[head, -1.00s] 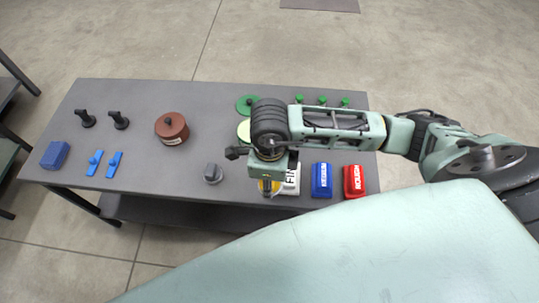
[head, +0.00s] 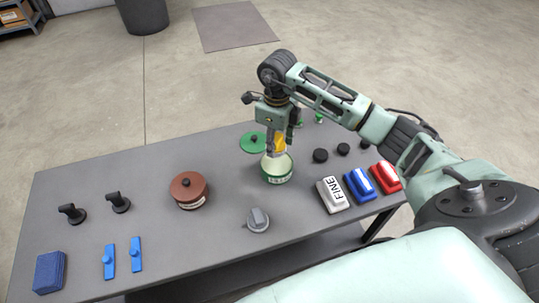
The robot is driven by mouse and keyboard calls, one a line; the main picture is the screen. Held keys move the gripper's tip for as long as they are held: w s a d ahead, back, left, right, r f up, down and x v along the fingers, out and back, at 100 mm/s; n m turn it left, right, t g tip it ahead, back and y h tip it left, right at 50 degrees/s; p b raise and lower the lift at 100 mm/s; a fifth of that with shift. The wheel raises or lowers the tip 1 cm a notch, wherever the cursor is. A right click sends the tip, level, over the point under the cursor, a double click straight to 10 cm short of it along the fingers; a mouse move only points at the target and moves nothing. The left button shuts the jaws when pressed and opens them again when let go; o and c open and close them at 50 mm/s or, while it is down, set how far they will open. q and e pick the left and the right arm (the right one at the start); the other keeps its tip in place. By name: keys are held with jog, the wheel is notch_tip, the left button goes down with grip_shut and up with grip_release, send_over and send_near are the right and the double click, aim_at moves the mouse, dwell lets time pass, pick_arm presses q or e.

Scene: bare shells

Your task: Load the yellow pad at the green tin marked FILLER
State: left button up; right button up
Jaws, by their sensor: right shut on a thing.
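The green tin (head: 277,177) stands open on the table with pale contents and a white label on its front; the lettering is too small to read. Its green lid (head: 254,143) lies on the table just behind it. My right gripper (head: 277,150) is shut on the yellow pad (head: 279,144), directly over the tin's mouth. The pad's lower edge is at or just above the pale contents; I cannot tell if they touch. My left gripper is not in view.
A brown lidded tin (head: 189,191) stands left of the green tin, and a grey knobbed piece (head: 257,219) in front. White FINE (head: 332,195), blue (head: 360,185) and red (head: 386,177) blocks line the right. A blue block (head: 49,272) lies front left.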

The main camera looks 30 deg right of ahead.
aim_at(276, 164)
jog(key=shift+d+f, duration=0.2)
jog(key=shift+f, duration=0.05)
jog(key=shift+d+f+b, duration=0.1)
jog(key=shift+f+b, duration=0.55)
notch_tip(276, 164, down, 3)
jog(key=shift+r+b, duration=0.1)
jog(key=shift+b, duration=0.85)
jog(key=shift+f+b, duration=0.45)
jog(key=shift+f, duration=0.15)
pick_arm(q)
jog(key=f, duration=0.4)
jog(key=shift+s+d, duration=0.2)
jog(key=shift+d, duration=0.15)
pick_arm(e)
jog(key=shift+f, duration=0.1)
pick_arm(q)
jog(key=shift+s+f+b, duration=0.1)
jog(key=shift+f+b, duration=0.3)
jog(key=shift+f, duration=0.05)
pick_arm(e)
jog(key=shift+f, duration=0.55)
jog(key=shift+r, duration=0.1)
